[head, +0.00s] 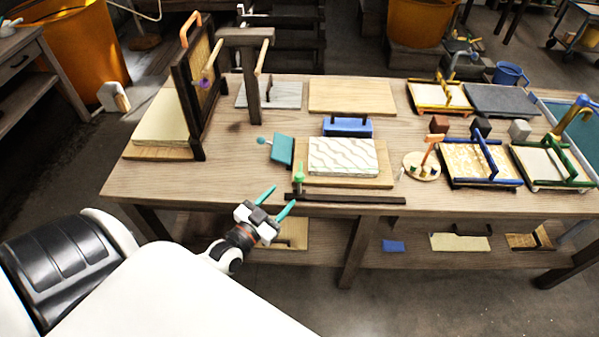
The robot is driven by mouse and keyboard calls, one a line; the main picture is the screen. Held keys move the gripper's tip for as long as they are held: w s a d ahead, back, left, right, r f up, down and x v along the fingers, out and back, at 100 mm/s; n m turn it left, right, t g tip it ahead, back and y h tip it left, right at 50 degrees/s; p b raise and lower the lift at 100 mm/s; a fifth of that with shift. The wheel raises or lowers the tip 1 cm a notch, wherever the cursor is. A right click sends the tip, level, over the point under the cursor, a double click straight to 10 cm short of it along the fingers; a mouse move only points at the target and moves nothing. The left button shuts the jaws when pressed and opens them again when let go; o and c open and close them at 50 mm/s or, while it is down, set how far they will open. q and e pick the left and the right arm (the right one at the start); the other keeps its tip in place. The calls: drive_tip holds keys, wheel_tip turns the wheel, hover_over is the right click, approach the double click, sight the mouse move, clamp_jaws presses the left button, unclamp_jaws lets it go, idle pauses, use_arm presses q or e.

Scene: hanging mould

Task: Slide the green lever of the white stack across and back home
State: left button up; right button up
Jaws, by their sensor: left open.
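The white stack (343,157), with wavy lines on its face, lies on a wooden board (325,180) in the middle of the table. The green lever (299,178) stands upright at the stack's front left corner, at the left end of a dark rail (350,199) along the table's front. My left gripper (278,200) is open and empty, with teal fingers pointing up and right. It is in front of the table's front edge, lower left of the lever and apart from it. My right gripper is not in view.
A teal paddle-like piece (282,149) lies left of the stack, and a blue block with a handle (347,127) sits behind it. A tall dark frame (197,90) stands at the left. A round wooden disc (421,166) and handled moulds (480,164) lie right. The front left tabletop is clear.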

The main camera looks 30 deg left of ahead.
sight(296, 181)
use_arm(q)
drive_tip(key=w, duration=1)
drive_tip(key=shift+w+d+p, duration=0.1)
drive_tip(key=shift+w+p, duration=0.2)
drive_tip(key=shift+p, duration=0.1)
drive_tip(key=shift+w+f, duration=0.1)
drive_tip(key=shift+w, duration=0.35)
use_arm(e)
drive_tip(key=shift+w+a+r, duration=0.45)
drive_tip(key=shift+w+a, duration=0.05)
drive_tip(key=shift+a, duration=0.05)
use_arm(q)
clamp_jaws()
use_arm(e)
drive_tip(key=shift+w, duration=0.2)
